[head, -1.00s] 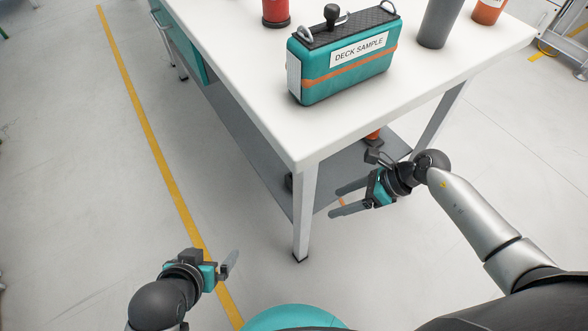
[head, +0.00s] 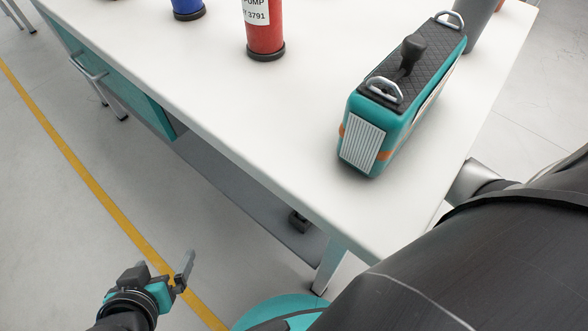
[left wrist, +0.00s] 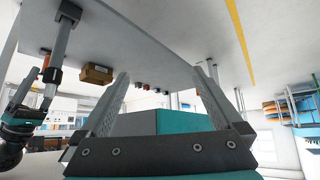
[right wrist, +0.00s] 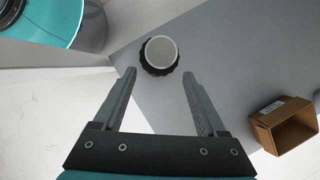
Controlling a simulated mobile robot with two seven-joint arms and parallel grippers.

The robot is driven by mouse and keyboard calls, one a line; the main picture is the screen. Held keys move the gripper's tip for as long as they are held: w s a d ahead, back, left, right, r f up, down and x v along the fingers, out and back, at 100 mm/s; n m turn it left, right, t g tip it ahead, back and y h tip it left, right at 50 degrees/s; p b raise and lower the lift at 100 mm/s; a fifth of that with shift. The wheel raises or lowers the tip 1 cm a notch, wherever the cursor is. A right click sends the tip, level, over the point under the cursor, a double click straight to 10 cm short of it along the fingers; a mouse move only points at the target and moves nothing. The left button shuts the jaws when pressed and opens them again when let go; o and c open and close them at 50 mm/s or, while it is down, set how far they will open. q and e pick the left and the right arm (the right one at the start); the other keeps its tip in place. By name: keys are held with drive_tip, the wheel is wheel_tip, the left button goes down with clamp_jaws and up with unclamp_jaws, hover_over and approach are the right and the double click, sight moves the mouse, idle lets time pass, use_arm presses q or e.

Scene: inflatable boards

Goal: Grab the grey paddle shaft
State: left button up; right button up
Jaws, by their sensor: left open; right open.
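In the right wrist view, an upright round piece with a pale grey end and a dark ribbed collar (right wrist: 161,54) stands over the grey lower shelf, seen nearly end-on. It looks like the paddle shaft, though its length is hidden there. The left wrist view, which is upside down, shows a slim grey upright rod (left wrist: 60,44) with dark ends near my right gripper. My right gripper (right wrist: 160,82) is open, with the round piece just beyond and between its fingertips, apart from both. My left gripper (head: 186,268) is open and empty, low over the floor left of the table.
The white table (head: 270,130) bears a teal deck sample (head: 372,110), a red pump (head: 264,30), a blue cylinder (head: 188,8) and a grey cylinder (head: 478,22). A brown open box (right wrist: 285,126) sits on the lower shelf (right wrist: 215,60). My right arm hides the table's near right side.

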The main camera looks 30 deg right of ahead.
drive_tip(key=shift+b+x, duration=0.85)
drive_tip(key=shift+x, duration=0.7)
drive_tip(key=shift+s+f+b, duration=0.1)
drive_tip(key=shift+f+b, duration=0.35)
drive_tip(key=shift+f, duration=0.1)
use_arm(q)
drive_tip(key=w+d+r+t+h+b, duration=0.1)
drive_tip(key=d+r+t+h+b, duration=0.1)
drive_tip(key=d+t, duration=0.5)
drive_tip(key=shift+d+r+n+t+h, duration=0.15)
drive_tip(key=shift+r+n+t+h, duration=0.2)
drive_tip(key=shift+r+h, duration=0.4)
use_arm(e)
drive_tip(key=shift+x, duration=1.65)
use_arm(q)
drive_tip(key=shift+w+f, duration=0.1)
drive_tip(key=shift+f, duration=0.05)
use_arm(e)
clamp_jaws()
